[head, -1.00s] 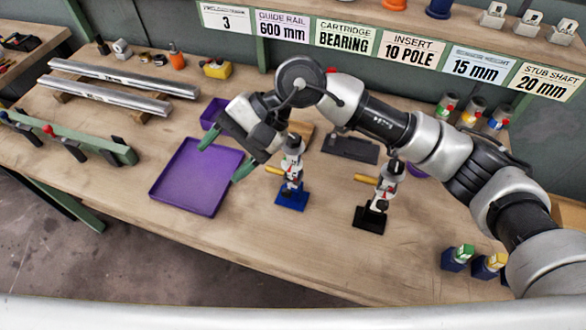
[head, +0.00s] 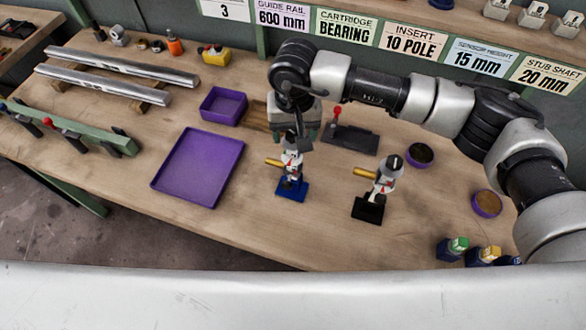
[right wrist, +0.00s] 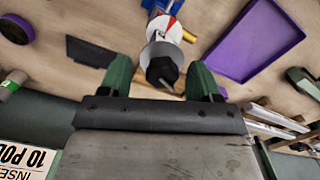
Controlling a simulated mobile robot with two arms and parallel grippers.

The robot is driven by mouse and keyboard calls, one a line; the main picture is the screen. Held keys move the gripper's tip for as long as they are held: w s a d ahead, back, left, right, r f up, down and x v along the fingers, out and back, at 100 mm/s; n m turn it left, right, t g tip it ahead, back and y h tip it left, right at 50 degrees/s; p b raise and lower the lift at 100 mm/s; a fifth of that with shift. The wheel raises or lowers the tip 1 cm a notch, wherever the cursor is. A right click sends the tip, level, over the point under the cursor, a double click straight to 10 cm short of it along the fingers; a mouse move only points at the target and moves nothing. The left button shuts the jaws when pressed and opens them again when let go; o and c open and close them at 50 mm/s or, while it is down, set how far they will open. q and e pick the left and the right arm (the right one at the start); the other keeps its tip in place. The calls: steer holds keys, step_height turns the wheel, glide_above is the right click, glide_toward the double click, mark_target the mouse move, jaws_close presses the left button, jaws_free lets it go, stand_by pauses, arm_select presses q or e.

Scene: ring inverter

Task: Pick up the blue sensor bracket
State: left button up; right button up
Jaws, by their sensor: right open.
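The blue sensor bracket (head: 291,192) stands upright on the table, with a blue base, a white and silver body and a yellow side handle. My right gripper (head: 296,136) is over its top, pointing down. In the right wrist view, the open green fingers of my right gripper (right wrist: 162,78) are on either side of the dark tip and silver upper body. The bracket's blue part (right wrist: 154,5) shows at the top edge there. I cannot tell whether the fingers touch it. My left gripper is not in view.
A similar stand with a black base (head: 368,208) is to the right. A purple tray (head: 198,168) lies to the left, with a purple bin (head: 222,105) behind it. A dark plate with a red knob (head: 350,138) lies behind right. Bare table lies in front.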

steer(key=shift+s+a+f+p, duration=0.1)
steer(key=shift+f+p, duration=0.35)
steer(key=shift+f, duration=1.2)
steer(key=shift+r, duration=0.1)
jaws_close()
